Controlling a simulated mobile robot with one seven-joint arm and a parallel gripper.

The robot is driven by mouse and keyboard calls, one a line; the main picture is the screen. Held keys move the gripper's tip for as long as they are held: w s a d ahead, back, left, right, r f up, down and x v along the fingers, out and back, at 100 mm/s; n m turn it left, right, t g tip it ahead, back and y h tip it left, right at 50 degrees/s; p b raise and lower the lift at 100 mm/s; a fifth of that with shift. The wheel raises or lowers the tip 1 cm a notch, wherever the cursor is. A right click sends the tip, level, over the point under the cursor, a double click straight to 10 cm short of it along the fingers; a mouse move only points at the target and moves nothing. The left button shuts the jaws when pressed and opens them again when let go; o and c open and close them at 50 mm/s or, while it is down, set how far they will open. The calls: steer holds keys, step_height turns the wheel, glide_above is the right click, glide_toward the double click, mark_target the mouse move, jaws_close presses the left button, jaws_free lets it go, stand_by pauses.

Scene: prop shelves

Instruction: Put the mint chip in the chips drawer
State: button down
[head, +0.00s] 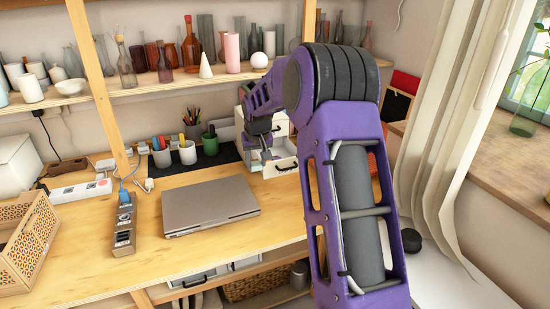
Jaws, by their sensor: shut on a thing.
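My gripper (262,150) is far from the camera, at the back right of the wooden desk, pointing down. It is shut on the mint chip, of which only a tiny pale-green trace can be made out between the fingers. A small white drawer cabinet (281,127) stands behind it, partly hidden by my purple arm. A white drawer (284,166) with a dark handle is pulled out at its bottom. My gripper is over or just beside this drawer's left part; I cannot tell which. No label can be read, and the drawer's inside is mostly hidden.
A closed grey laptop (210,205) lies on the desk (90,240) in front. Pen cups (188,153) stand left of my gripper. Bottles and vases fill the shelf (150,82) above. A power strip (80,191) and patterned crate (25,245) are at left.

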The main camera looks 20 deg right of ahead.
steer(key=w+d+r+m+h+p, duration=0.1)
steer(key=w+d+r+m, duration=0.15)
steer(key=w+d, duration=0.4)
steer(key=w+d+r+m+p, duration=0.1)
steer(key=w+d+r, duration=0.25)
steer(key=d, duration=0.65)
steer(key=shift+n, duration=0.25)
steer(key=f, duration=0.9)
steer(key=shift+s+a+f, duration=0.1)
steer(key=shift+s+a, duration=0.05)
steer(key=shift+s, duration=0.05)
steer(key=shift+f+b, duration=0.4)
steer(key=shift+f, duration=0.2)
steer(key=shift+c, duration=2.2)
jaws_free()
